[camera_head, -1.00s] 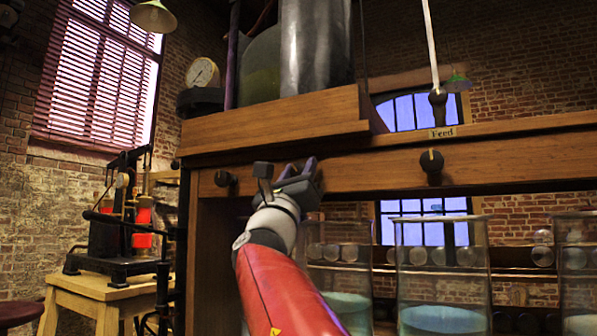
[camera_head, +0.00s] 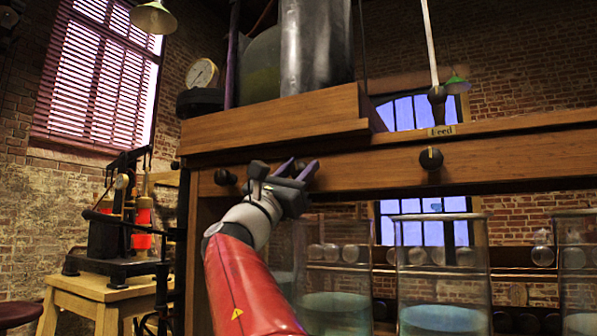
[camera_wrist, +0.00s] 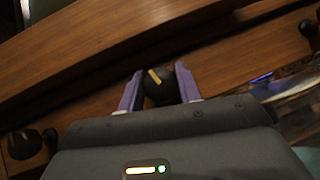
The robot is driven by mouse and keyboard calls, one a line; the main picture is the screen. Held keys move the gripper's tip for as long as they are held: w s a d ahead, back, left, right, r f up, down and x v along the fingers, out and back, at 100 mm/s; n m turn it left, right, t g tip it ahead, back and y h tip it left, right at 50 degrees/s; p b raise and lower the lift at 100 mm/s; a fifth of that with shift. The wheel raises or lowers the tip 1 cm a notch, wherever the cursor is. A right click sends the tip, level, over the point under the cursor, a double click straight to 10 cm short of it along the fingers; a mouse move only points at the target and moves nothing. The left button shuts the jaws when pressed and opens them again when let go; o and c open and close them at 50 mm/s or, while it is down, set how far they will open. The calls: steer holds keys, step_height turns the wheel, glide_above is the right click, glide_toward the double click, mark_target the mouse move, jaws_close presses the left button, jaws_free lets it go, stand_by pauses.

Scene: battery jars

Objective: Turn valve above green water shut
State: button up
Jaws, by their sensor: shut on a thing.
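My gripper (camera_head: 296,168) is at the front of the wooden beam, with its purple fingers pointing at it. In the wrist view, the fingers (camera_wrist: 158,76) are shut on a black round valve knob (camera_wrist: 159,92) with a yellow pointer mark. The pointer slants. How far the valve is turned I cannot tell.
Another black knob (camera_head: 225,177) is to the left on the beam (camera_head: 370,172), and one with a pointer (camera_head: 431,158) is to the right, under the "Feed" label (camera_head: 441,131). Another jar (camera_head: 575,275) stands at the right edge. A wooden ledge (camera_head: 275,120) juts out above my gripper.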

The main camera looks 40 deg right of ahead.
steer(key=shift+m+g+y+p, duration=0.45)
steer(key=shift+m+g, duration=1.85)
steer(key=shift+m, duration=0.3)
steer(key=shift+s+m, duration=0.1)
steer(key=shift+m, duration=0.3)
steer(key=o, duration=1)
steer(key=shift+c, duration=0.2)
steer(key=b+v, duration=0.2)
steer(key=v, duration=0.5)
steer(key=shift+a+f, duration=0.2)
steer(key=shift+a, duration=0.15)
